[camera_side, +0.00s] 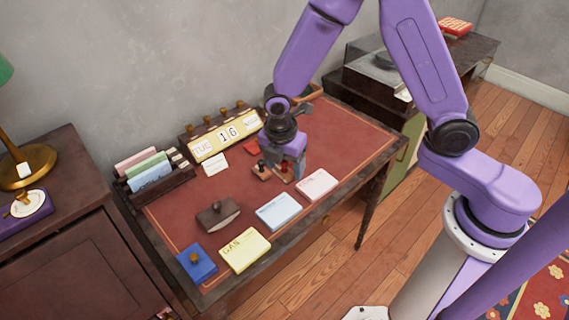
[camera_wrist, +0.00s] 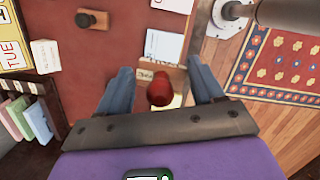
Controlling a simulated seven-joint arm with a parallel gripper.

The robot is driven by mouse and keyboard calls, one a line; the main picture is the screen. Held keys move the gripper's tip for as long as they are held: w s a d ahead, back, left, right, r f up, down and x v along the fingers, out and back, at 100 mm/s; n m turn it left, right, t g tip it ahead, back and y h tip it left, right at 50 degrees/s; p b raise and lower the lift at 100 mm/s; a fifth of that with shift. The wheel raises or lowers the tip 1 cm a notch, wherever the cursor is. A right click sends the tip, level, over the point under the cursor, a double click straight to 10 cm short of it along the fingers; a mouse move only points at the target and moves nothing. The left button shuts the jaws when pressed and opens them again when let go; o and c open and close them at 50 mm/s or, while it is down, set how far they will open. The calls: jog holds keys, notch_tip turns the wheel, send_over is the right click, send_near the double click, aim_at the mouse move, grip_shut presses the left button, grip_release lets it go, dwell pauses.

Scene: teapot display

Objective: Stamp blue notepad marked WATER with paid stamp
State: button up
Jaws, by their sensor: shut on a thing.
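My gripper (camera_side: 284,172) points down over the desk with its fingers around a red-handled stamp (camera_wrist: 159,92). The red handle also shows in the side view (camera_side: 284,168), low at the wooden stamp bases. I cannot tell whether the stamp is clear of the surface. A light blue notepad (camera_side: 279,211) lies in front of the gripper, between a pink notepad (camera_side: 317,183) and a yellow notepad marked GAS (camera_side: 245,250). The blue pad's lettering is too small to read. A second stamp with a dark handle (camera_side: 261,164) stands just left of the gripper.
A brown rocker blotter (camera_side: 218,215) and a blue box with a brass knob (camera_side: 197,262) lie on the left part of the desk. A calendar (camera_side: 222,138) and a card rack (camera_side: 152,178) stand along the back. The red desktop at right is mostly clear.

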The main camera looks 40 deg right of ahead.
jog(key=w+d+f, duration=0.2)
jog(key=w+d, duration=0.4)
jog(key=w, duration=0.2)
jog(key=w+d+f, duration=0.3)
jog(key=w+d, duration=0.3)
jog(key=w, duration=0.1)
jog(key=shift+f, duration=2.55)
jog(key=shift+f, duration=0.5)
jog(key=shift+s+f, duration=0.1)
notch_tip(320, 180, up, 7)
dwell(0.9)
